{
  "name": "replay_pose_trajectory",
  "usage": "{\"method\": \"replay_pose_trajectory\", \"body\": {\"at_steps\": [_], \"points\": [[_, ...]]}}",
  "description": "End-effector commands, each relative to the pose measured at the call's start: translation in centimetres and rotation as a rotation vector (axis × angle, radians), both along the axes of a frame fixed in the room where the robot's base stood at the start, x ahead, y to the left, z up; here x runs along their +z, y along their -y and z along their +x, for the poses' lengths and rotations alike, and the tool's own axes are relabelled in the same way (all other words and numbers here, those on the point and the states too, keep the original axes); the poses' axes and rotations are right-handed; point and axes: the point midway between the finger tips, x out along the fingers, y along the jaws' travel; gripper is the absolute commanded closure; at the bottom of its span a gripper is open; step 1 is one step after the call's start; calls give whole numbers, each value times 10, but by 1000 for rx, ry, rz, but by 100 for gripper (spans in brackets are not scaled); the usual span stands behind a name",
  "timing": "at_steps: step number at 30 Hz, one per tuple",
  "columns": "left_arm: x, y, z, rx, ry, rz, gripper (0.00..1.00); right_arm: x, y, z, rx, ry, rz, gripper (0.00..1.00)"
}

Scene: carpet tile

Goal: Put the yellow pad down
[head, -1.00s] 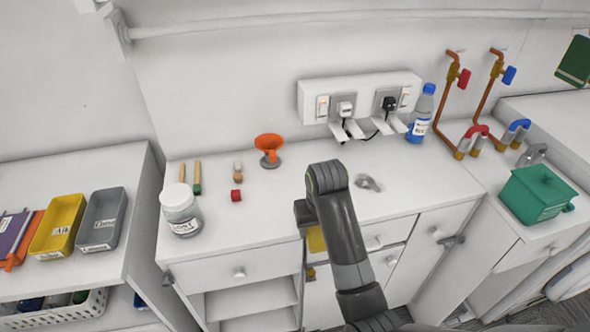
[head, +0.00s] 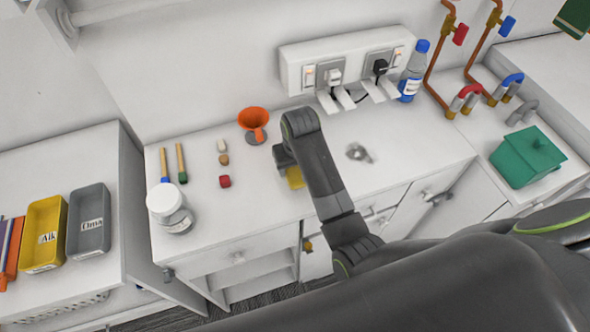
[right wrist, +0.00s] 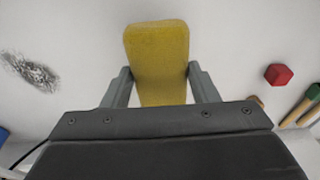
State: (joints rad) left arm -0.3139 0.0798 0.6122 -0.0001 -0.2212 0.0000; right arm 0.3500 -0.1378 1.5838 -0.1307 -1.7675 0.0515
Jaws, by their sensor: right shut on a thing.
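The yellow pad (right wrist: 157,55) is a flat, rounded block held between the two fingers of my right gripper (right wrist: 158,85) in the right wrist view. In the head view the pad (head: 295,178) shows only in part, over the front part of the white counter (head: 250,200), beside my right gripper (head: 285,163). The gripper and arm hide the rest of it. I cannot tell whether the pad touches the counter top. My left gripper is not in view.
The counter between is clear. A blue-capped bottle (head: 412,72) stands at the back.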

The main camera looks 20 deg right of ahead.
Motion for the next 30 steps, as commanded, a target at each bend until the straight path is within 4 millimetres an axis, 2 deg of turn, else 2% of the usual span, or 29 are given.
{"method": "replay_pose_trajectory", "body": {"at_steps": [4, 7, 12, 19, 20, 24, 30], "points": [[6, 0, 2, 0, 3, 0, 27, -21, 1, -1, 0, -6, -1, 65], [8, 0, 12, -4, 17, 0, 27, -31, 1, -1, -1, -3, -1, 65], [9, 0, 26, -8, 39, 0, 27, -34, 0, 0, -1, -2, -1, 65], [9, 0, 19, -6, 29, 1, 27, -36, 0, 0, -1, -2, -1, 65], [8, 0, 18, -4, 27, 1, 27, -37, 0, 0, -1, -1, -1, 45], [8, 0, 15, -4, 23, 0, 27, -36, 0, 0, -1, -1, -1, 27], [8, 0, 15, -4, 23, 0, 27, -36, 0, 0, -1, -2, -1, 25]]}}
